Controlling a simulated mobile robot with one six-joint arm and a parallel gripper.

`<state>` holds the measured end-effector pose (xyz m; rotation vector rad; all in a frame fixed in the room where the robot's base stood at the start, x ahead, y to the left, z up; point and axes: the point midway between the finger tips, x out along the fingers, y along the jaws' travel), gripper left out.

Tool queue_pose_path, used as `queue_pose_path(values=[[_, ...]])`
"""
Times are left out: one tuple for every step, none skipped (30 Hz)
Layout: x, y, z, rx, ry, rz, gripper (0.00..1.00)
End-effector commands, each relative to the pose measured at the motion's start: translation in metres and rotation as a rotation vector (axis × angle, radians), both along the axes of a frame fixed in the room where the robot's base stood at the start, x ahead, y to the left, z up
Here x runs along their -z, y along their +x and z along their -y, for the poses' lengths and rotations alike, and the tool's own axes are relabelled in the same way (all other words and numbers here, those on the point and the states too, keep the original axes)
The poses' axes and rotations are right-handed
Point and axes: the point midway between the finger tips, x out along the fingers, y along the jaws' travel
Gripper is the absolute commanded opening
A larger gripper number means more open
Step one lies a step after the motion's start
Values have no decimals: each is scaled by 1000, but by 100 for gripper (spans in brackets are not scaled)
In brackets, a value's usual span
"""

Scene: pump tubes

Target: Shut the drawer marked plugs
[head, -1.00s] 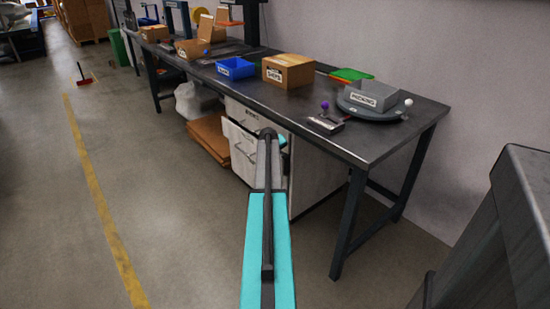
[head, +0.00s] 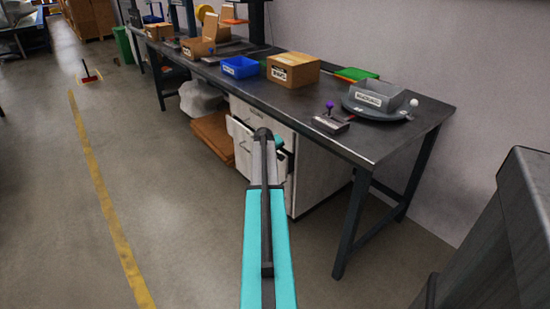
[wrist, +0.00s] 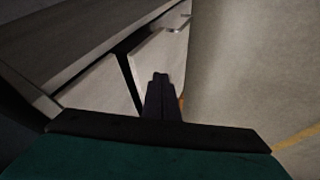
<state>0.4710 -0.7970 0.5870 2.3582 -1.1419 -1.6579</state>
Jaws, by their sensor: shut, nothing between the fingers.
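A white drawer cabinet (head: 312,170) stands under the dark workbench. A drawer front (head: 240,134) stands out from its face, partly hidden behind my arm. I cannot read a plugs label on it. In the wrist view a pale drawer front (wrist: 158,52) with a metal handle stands proud of the neighbouring pale panel (wrist: 100,88), with a dark gap between them. My gripper (wrist: 161,78) is shut and empty, its fingertips over the lower part of that front. I cannot tell whether they touch it. In the head view my arm hides the fingers.
The workbench (head: 400,145) carries a blue bin (head: 240,67), a cardboard box (head: 293,70), a joystick box (head: 331,122) and a grey tray on a turntable (head: 378,96). A bench leg (head: 349,225) stands right of the cabinet. Brown boards (head: 213,135) lie left of it.

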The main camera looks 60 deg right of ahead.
Motion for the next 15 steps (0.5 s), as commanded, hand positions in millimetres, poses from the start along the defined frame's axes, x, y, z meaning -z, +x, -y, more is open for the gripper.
queue_pose_path(values=[[-7, -3, -6, 0, -1, 1, 0], [-10, -3, -9, 0, 0, 0, 0], [-15, -4, -12, 0, 0, 0, 0], [-18, -5, -14, 0, 0, 0, 0], [-21, -5, -17, 0, 0, 0, 0], [-26, -6, -20, 0, 0, 0, 0], [-30, -7, -22, 0, -1, 1, 0], [-33, -7, -25, 0, -1, 1, 0], [-37, -7, -28, -1, -1, 0, 0], [-40, -8, -31, -2, 0, 1, 0], [-42, -8, -33, -2, 0, 1, 0], [-46, -9, -35, -1, 1, 0, 0], [-49, -9, -37, -2, 0, 1, 0], [-51, -10, -39, -2, 0, 1, 0], [-54, -10, -40, -2, 0, 1, 0]])
